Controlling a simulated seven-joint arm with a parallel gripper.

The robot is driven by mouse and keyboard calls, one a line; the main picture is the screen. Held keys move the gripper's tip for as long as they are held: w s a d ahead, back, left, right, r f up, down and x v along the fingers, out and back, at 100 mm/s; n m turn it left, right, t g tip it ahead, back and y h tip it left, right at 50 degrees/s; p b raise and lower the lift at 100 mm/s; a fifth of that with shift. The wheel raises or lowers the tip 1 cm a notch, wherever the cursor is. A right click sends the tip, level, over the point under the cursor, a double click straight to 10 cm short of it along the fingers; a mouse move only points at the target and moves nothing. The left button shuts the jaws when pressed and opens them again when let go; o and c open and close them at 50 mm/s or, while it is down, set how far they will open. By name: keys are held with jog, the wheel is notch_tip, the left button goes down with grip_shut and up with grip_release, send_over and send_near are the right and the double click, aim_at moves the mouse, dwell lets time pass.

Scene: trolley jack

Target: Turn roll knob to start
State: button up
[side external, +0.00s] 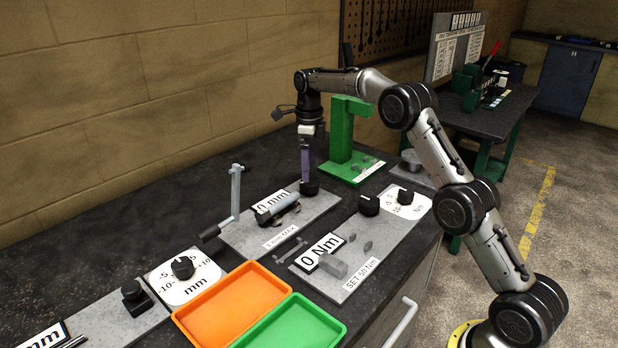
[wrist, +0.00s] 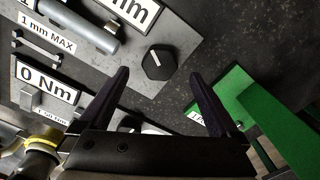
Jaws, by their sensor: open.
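A black faceted knob with a white pointer line (wrist: 158,63) sits at the end of the grey plate marked "0 mm" and "1 mm MAX" (wrist: 185,15). I take it as the roll knob, though no label on it can be read. In the side view the knob (side external: 310,188) is directly below my gripper (side external: 307,181), whose dark fingers point down. In the wrist view my gripper (wrist: 159,76) is open and empty, with one finger to each side of the knob. The fingertips look just above the knob; contact cannot be made out.
A crank handle (side external: 235,200) stands upright on the same plate. A green stand (side external: 341,135) is close behind my gripper. A "0 Nm" plate (side external: 345,290) with another black knob (side external: 369,204) lies in front. Orange (side external: 232,305) and green trays are at the front left.

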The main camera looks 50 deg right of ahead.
aim_at(309, 187)
jog(key=shift+f, duration=2.15)
jog(key=c, duration=1.4)
jog(key=shift+o, duration=0.2)
jog(key=shift+r+n, duration=0.1)
jog(key=shift+n, duration=0.2)
